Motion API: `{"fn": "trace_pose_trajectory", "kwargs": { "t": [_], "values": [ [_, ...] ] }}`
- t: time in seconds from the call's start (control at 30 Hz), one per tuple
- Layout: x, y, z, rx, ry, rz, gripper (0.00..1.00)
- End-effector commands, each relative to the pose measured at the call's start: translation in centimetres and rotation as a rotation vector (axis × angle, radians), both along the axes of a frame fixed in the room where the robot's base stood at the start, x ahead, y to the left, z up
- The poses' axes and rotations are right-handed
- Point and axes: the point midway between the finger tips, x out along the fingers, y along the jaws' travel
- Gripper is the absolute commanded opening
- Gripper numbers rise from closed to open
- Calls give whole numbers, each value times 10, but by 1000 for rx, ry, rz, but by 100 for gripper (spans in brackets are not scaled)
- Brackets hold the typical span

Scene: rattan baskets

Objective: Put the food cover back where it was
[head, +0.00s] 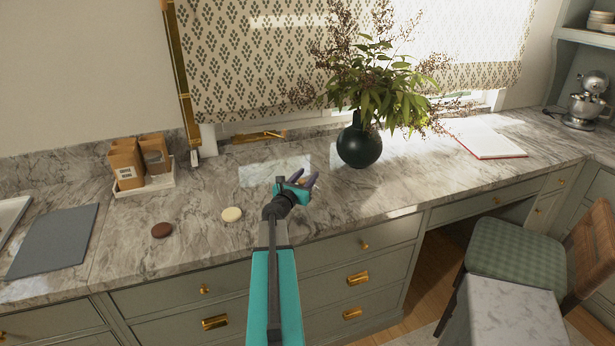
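No food cover can be made out in the head view. My gripper (304,179) is above the marble counter (360,205), left of and in front of the dark vase. Its two dark fingers look spread apart, and no held object can be made out between them. A brown round disc (161,230) and a cream round disc (232,214) lie on the counter left of my gripper. My arm hides part of the counter's front edge and the drawers below.
A dark round vase (358,146) with leafy branches stands behind my gripper. Brown packages (126,163) stand in a white tray at the left, near a grey board (54,240). An open book (487,138), mixer (586,103) and green-cushioned chair (515,253) are at the right.

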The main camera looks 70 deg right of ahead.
Motion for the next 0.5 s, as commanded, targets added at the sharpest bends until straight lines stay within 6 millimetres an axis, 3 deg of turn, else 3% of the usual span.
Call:
{"fn": "trace_pose_trajectory", "kwargs": {
  "t": [0.5],
  "values": [
    [3, 44, 0, -1, 0, 0, 39]
  ]
}}
